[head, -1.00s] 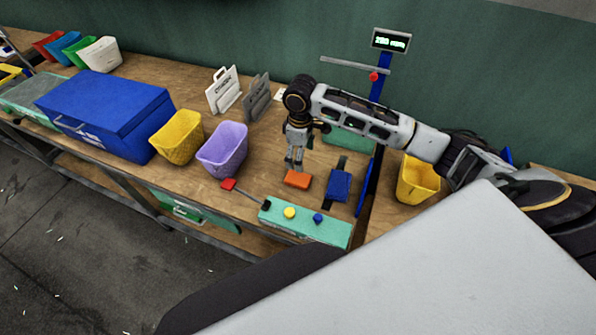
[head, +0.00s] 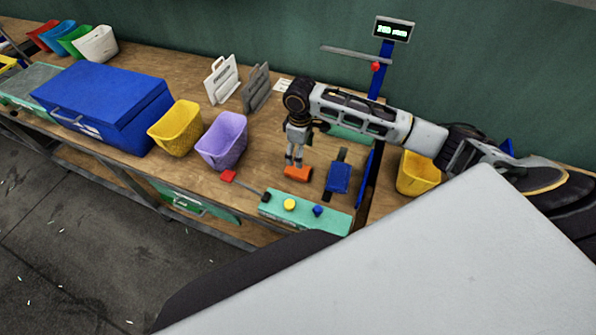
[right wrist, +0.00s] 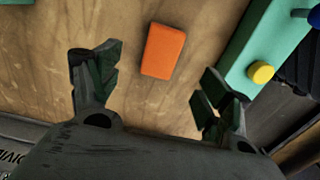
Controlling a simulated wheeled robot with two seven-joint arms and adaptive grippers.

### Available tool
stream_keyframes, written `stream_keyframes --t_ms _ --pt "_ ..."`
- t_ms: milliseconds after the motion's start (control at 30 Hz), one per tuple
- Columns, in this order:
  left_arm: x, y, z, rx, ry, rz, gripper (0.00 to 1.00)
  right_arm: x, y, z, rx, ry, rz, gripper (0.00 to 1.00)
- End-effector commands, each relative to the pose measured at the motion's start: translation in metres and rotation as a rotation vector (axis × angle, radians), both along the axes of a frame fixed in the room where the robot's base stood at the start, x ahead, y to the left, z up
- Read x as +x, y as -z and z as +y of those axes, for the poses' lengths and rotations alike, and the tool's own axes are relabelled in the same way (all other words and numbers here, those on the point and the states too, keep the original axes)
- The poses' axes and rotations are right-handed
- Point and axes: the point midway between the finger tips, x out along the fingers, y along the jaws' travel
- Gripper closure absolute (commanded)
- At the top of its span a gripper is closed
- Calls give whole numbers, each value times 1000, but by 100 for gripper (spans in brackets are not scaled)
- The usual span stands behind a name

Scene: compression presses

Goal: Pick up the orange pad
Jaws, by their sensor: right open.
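The orange pad (head: 298,173) lies flat on the wooden bench, between the purple bin and the blue pad. In the right wrist view the orange pad (right wrist: 163,51) is ahead of the fingers and between their lines, a little nearer the left finger. My right gripper (head: 294,162) points down just above the pad's far left edge, and it overlaps the pad slightly in the head view. In the right wrist view the right gripper (right wrist: 152,90) is open with nothing between its fingers. My left gripper is not in view.
A green control box (head: 300,212) with a yellow button and a blue knob stands close in front of the pad. A purple bin (head: 222,142) and yellow bin (head: 176,130) stand to the left.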

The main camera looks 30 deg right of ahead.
Motion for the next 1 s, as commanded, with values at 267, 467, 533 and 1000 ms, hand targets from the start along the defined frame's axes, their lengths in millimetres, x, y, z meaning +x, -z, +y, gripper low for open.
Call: stream_keyframes --t_ms 267,467,533,1000 --pt "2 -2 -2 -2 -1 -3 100 0 36 0 1 0 1 21" --pt "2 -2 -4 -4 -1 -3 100 0 48 0 -1 0 -1 21" --pt "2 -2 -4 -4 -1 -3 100 0 49 0 0 0 -1 21" --pt "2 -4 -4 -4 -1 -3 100 0 58 3 0 0 1 21"
